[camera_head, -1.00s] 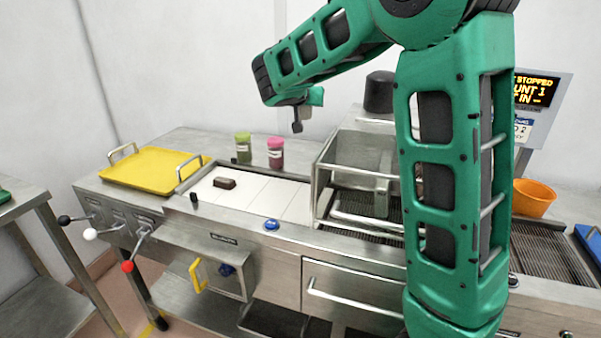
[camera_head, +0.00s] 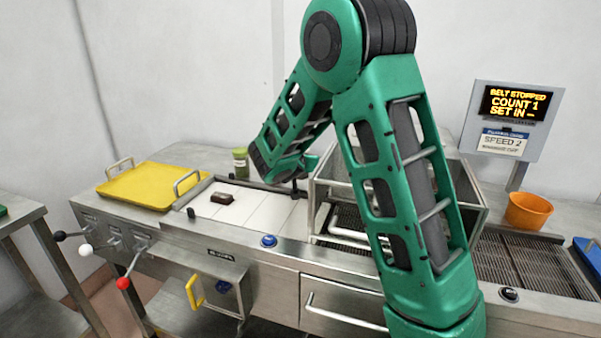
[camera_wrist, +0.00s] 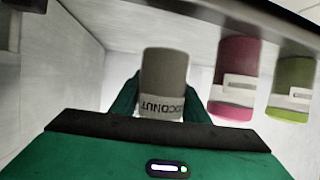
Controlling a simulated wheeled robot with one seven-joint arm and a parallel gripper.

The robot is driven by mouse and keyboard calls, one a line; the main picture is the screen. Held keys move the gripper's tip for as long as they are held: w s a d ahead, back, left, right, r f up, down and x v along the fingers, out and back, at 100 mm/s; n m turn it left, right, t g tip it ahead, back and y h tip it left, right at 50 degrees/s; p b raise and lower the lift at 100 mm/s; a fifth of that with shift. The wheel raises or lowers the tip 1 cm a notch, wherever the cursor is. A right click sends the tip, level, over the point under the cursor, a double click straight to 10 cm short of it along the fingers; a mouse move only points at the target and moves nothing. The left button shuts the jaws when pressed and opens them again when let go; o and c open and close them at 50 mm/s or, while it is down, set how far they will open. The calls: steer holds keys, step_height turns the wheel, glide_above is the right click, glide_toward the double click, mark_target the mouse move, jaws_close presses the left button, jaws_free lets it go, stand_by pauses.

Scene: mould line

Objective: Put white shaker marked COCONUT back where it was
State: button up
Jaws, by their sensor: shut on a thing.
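The white shaker marked COCONUT (camera_wrist: 164,72) is between the green fingers of my gripper (camera_wrist: 160,98) in the wrist view, its lettering upside down there. The gripper is shut on it. A pink shaker (camera_wrist: 236,78) and a green shaker (camera_wrist: 291,88) stand in a row to the right in that view, apart from the held one. In the head view the green shaker (camera_head: 241,163) stands at the back of the counter. There my arm hides the pink shaker, and I cannot make out the white one.
A yellow tray (camera_head: 150,186) lies on the counter's left end. The display (camera_head: 514,104) reads belt stopped, count 1.

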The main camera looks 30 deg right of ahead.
step_height(320, 180, down, 3)
steer(key=shift+f, duration=0.1)
steer(key=o, duration=1.2)
steer(key=shift+o, duration=0.2)
steer(key=v, duration=1.2)
steer(key=shift+a, duration=0.1)
